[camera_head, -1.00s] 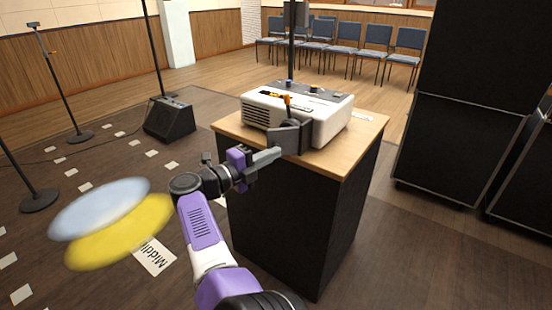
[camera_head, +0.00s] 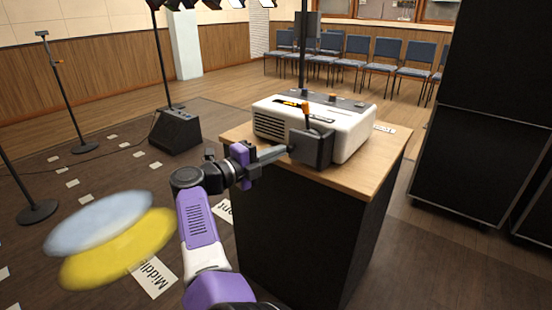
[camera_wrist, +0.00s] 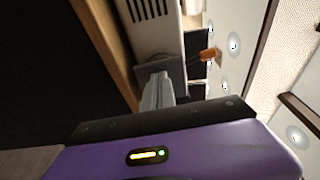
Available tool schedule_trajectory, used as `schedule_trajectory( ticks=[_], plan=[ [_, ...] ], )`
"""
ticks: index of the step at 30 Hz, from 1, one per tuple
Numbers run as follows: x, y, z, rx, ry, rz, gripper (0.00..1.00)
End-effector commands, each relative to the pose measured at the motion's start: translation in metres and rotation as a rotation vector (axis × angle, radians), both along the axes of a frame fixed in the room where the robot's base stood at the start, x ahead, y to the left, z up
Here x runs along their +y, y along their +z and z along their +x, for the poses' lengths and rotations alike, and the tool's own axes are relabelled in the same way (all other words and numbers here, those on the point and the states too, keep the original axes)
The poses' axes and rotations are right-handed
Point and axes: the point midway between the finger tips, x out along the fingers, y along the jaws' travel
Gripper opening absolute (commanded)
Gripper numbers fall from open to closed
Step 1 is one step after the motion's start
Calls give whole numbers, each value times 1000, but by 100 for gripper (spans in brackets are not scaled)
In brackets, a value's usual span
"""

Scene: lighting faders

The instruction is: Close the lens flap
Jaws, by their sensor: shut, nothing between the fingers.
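A white projector-like unit (camera_head: 346,125) sits on a wooden-topped stand. The dark square lens flap (camera_head: 313,149) is at its near front corner, with an orange-tipped lever (camera_head: 306,110) above it. I cannot tell whether the flap lies fully flush. My gripper (camera_head: 286,150) is shut and empty, its tips at the flap's left edge. In the wrist view the shut fingers (camera_wrist: 158,92) reach to the grey flap (camera_wrist: 160,71) and appear to touch it. The flap partly hides the unit's front, and the lens is not visible.
The stand's wooden top (camera_head: 375,165) has bare room at the right. Tall black cases (camera_head: 470,150) stand to the right. A floor speaker (camera_head: 176,131) and thin stands are at the left. Blue chairs (camera_head: 385,55) line the back. Blue and yellow light patches lie at the left.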

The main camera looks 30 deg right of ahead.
Motion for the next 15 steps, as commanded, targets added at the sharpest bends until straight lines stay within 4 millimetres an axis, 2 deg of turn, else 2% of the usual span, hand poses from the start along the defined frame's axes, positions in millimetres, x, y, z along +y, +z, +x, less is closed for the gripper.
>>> schedule_trajectory(
  ticks=[15],
  plan=[
    [-8,1,4,-1,-1,0,0]
  ],
)
